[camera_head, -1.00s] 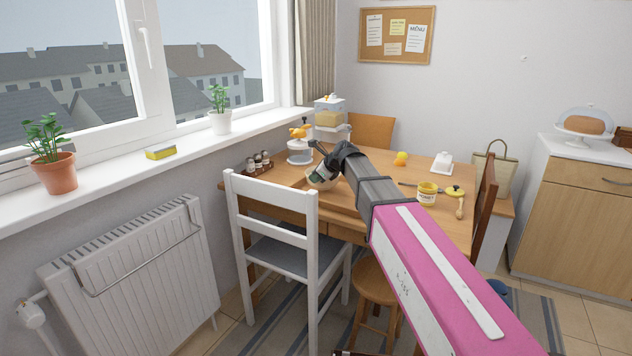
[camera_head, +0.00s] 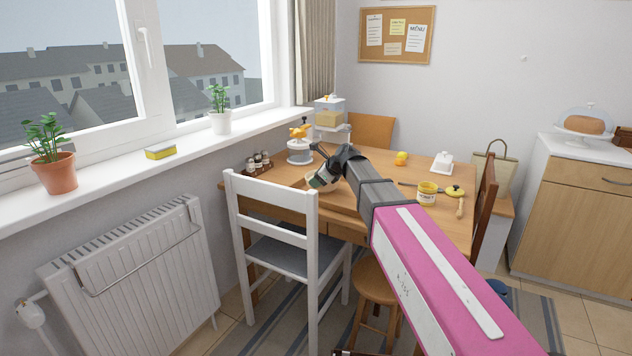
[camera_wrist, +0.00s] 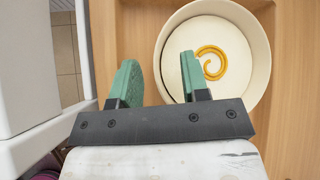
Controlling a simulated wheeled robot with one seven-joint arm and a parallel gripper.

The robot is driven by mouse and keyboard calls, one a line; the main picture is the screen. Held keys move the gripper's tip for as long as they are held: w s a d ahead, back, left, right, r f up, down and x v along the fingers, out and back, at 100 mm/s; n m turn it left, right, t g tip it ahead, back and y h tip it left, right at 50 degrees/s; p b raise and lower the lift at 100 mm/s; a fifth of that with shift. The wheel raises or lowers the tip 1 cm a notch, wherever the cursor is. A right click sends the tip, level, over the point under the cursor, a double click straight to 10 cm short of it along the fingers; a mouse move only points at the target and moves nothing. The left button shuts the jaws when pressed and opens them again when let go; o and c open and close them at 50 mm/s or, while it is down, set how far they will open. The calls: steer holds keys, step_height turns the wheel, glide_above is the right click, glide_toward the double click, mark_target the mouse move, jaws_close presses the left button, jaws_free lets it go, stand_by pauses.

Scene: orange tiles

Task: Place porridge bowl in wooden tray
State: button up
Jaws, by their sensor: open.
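The porridge bowl (camera_wrist: 249,78) is cream-coloured and round, with pale porridge and a golden swirl, upright at the top of the wrist view.
A white chair (camera_head: 272,190) stands close to the table's near left side; its back fills the wrist view's left. A spice rack (camera_head: 258,163) is at the left.

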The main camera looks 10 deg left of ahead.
steer(key=v, duration=1.1)
